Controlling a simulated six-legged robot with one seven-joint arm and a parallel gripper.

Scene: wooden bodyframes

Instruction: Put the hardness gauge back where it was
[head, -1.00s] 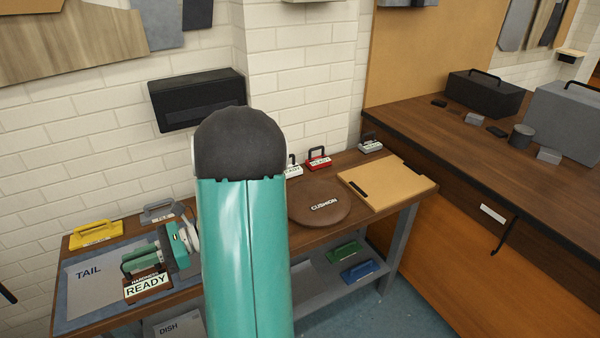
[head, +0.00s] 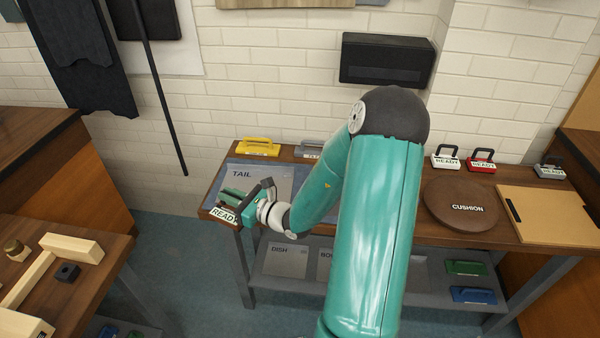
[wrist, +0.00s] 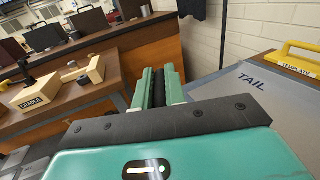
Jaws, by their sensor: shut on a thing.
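A wooden piece labelled CRADLE (wrist: 38,95) stands on the left bench in that view.
A yellow template (head: 257,146) and a grey tool lie at the bench's back. A round CUSHION (head: 460,207) and a board (head: 545,215) are to the right. The left bench (head: 95,285) holds wooden bodyframe parts (head: 70,248). Open floor lies between the benches.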

